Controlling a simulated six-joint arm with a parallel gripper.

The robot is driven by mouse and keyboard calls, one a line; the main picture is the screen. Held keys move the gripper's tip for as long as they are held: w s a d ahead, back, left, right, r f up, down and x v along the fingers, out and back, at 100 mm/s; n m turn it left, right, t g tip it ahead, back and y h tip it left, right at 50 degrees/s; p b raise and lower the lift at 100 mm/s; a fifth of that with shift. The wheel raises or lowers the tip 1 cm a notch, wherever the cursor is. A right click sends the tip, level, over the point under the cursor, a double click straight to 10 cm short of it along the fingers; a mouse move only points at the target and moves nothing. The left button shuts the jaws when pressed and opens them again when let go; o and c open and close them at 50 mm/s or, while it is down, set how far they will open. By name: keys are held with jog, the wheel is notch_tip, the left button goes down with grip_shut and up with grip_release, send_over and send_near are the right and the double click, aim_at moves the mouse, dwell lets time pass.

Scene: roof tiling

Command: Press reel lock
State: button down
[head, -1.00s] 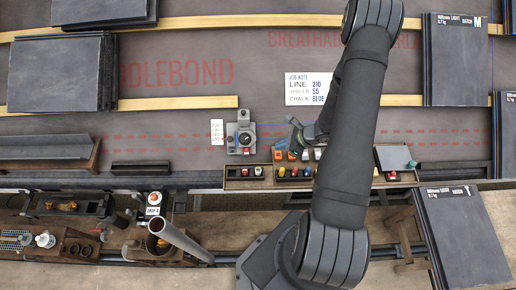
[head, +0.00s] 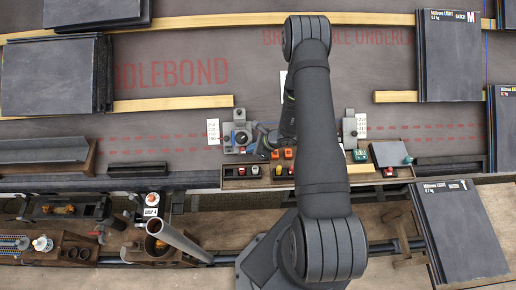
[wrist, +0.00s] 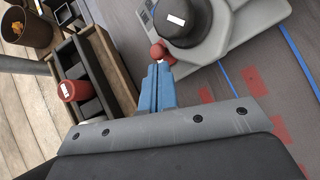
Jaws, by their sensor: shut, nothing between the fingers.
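The chalk reel (head: 238,140) is a grey base with a dark round drum, on the roof underlay left of my arm. In the wrist view the reel (wrist: 188,22) is at the top, with a small red knob (wrist: 158,51) at its near left edge. My gripper (wrist: 160,68) is shut, its blue fingers together and empty. The fingertips are right at the red knob; I cannot tell whether they touch it. In the head view my gripper (head: 264,134) is just right of the reel, partly hidden by my arm.
A wooden tray (head: 230,183) with coloured pieces lies in front of the reel; it also shows in the wrist view (wrist: 103,57) with a red cylinder (wrist: 72,91). A second grey device (head: 355,130) stands right of my arm. Slate stacks (head: 460,60) lie right.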

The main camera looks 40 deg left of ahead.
jog(key=shift+s+a, duration=0.1)
jog(key=shift+a, duration=0.05)
jog(key=shift+s+a, duration=0.7)
jog(key=shift+s, duration=0.05)
jog(key=d, duration=0.1)
jog(key=w+d, duration=0.2)
jog(key=shift+w+d+r, duration=0.1)
jog(key=shift+d+r, duration=0.2)
jog(key=v, duration=1)
jog(key=shift+a+f, duration=0.1)
jog(key=shift+a, duration=0.05)
